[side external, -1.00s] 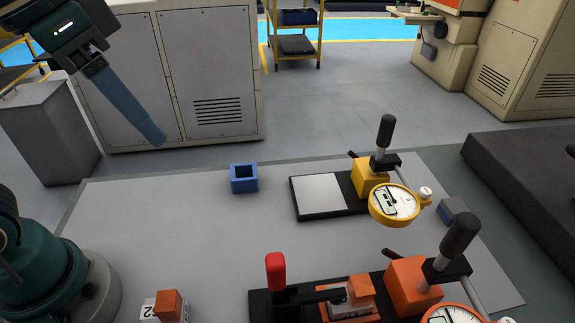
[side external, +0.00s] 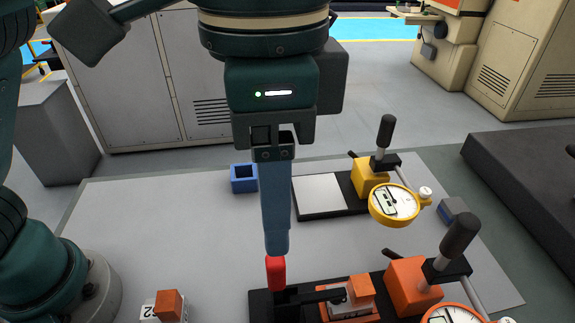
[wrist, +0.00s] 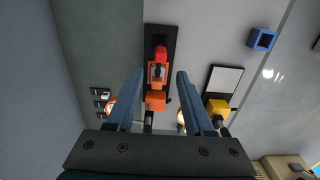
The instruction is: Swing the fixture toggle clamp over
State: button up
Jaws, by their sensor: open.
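The toggle clamp has an upright red handle (side external: 276,272) and a dark arm reaching right over an orange block (side external: 360,287) in the fixture on a black base (side external: 262,304). In the wrist view the red handle (wrist: 161,53) shows just beyond and between my fingers. My gripper (side external: 277,250) points straight down, its tips just above the handle in the side view; their gap in depth is hard to judge. In the wrist view my gripper (wrist: 160,71) is open, its blue fingers apart with nothing held.
A dial gauge on an orange stand (side external: 412,287) is right of the clamp. A yellow-stand gauge (side external: 371,180) with a pale plate (side external: 320,194) stands behind. A blue hollow box (side external: 243,179) is at the back; an orange-topped block (side external: 168,305) is front left.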

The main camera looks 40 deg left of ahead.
aim_at(275, 260)
jog(key=shift+f, duration=3.95)
jog(key=shift+f, duration=0.3)
jog(key=shift+c, duration=0.3)
grip_shut()
